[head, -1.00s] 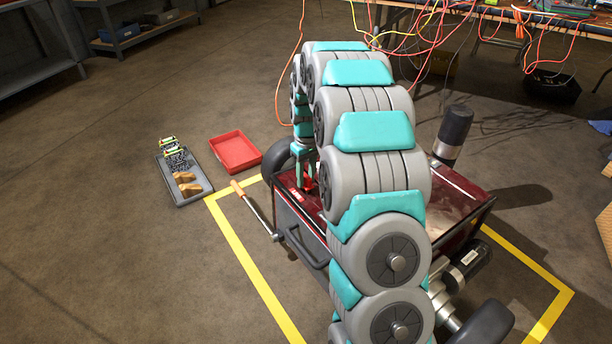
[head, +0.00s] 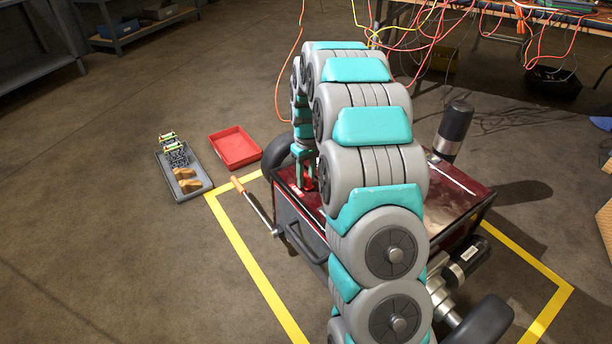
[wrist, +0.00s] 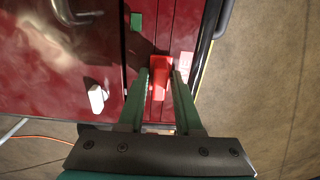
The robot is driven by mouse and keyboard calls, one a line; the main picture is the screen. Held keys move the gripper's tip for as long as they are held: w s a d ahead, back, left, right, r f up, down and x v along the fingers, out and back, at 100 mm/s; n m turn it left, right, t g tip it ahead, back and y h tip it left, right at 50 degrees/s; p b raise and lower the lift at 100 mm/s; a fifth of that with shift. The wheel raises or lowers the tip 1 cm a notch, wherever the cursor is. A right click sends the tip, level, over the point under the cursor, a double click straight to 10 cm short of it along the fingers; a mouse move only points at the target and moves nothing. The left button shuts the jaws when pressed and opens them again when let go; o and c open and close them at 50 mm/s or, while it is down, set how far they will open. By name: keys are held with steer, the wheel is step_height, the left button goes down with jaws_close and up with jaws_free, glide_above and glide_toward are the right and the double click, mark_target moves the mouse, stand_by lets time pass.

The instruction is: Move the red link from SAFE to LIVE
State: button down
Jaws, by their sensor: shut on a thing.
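The red link (wrist: 160,72) sits between the two green fingers of my gripper (wrist: 160,82) in the wrist view. The fingers are shut on it, over the dark red cart top (wrist: 60,60). A green patch (wrist: 136,22) lies up and left of the link, and a pale red-and-white label (wrist: 186,65) lies just right of it; I cannot read either one. In the head view my gripper (head: 305,180) points down at the cart's left part, with a bit of red at its tips. My arm hides much of the cart. I cannot tell whether the link is seated or lifted.
A white knob-like piece (wrist: 97,98) stands left of my gripper. A dark handle (wrist: 222,18) runs along the cart's edge. A red tray (head: 236,148) and a grey tray (head: 188,190) with parts lie on the floor. An orange-handled lever (head: 255,207) sticks out beside the cart.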

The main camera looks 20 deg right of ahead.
steer(key=shift+f, duration=0.15)
steer(key=c, duration=0.5)
jaws_free()
step_height(320, 180, up, 8)
steer(key=shift+d+f, duration=0.1)
steer(key=shift+d, duration=0.05)
steer(key=shift+p, duration=0.3)
steer(key=s+a+r+p, duration=0.1)
steer(key=s+a+r, duration=0.25)
steer(key=s, duration=0.35)
steer(key=s+a+r+m+g+p, duration=0.1)
steer(key=s+a+r+p, duration=0.15)
steer(key=s+r, duration=0.35)
steer(key=s+a+r+p, duration=0.1)
steer(key=s+a+r, duration=0.25)
steer(key=s, duration=0.35)
steer(key=s+a+r+m+p, duration=0.1)
steer(key=s+a+p, duration=0.2)
steer(key=s, duration=1.8)
steer(key=shift+s+g, duration=0.2)
steer(key=shift+g, duration=0.2)
